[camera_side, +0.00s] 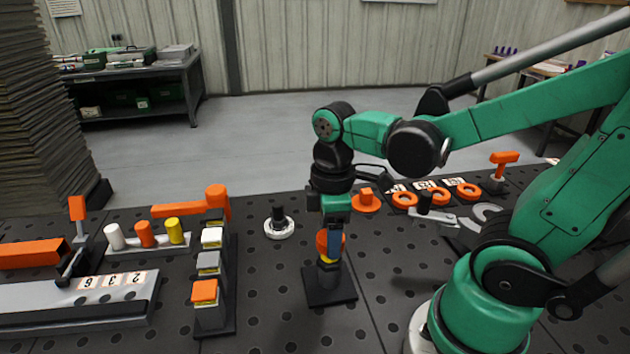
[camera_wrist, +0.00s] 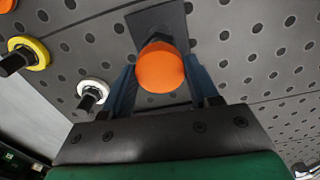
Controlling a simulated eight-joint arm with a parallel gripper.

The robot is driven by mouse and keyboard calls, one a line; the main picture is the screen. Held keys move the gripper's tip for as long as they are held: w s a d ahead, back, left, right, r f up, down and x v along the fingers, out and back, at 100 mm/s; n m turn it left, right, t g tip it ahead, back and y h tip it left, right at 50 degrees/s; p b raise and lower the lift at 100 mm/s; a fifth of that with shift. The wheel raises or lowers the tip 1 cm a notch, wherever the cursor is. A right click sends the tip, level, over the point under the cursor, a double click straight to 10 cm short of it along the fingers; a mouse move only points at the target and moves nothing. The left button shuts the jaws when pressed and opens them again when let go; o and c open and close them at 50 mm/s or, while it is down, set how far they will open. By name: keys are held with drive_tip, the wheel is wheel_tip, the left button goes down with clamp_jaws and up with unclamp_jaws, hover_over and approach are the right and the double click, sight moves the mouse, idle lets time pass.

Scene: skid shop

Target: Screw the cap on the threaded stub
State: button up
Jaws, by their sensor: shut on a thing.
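The orange cap (camera_side: 322,242) is between the blue fingers of my gripper (camera_side: 332,246), which is shut on it. In the wrist view the round orange cap (camera_wrist: 160,68) sits between the two fingers of my gripper (camera_wrist: 162,88). The threaded stub (camera_side: 328,279) stands upright on a black square base plate (camera_side: 329,294) directly below the cap. A yellow band shows just under the cap. In the wrist view the cap hides most of the stub, with the base plate (camera_wrist: 158,20) behind it. I cannot tell whether the threads are engaged.
A white ring with a black peg (camera_side: 279,229) stands to the left. A rack with coloured blocks (camera_side: 218,318) is further left. Orange rings (camera_side: 404,199) and a tool rest (camera_side: 434,218) lie to the right. The perforated table is clear around the base plate.

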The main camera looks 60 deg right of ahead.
drive_tip(key=shift+m, duration=0.4)
drive_tip(key=m, duration=0.3)
drive_tip(key=shift+m, duration=0.3)
drive_tip(key=m, duration=0.3)
drive_tip(key=shift+w+m, duration=0.1)
drive_tip(key=shift+m, duration=0.8)
drive_tip(key=shift+f+m, duration=0.1)
drive_tip(key=shift+m, duration=0.7)
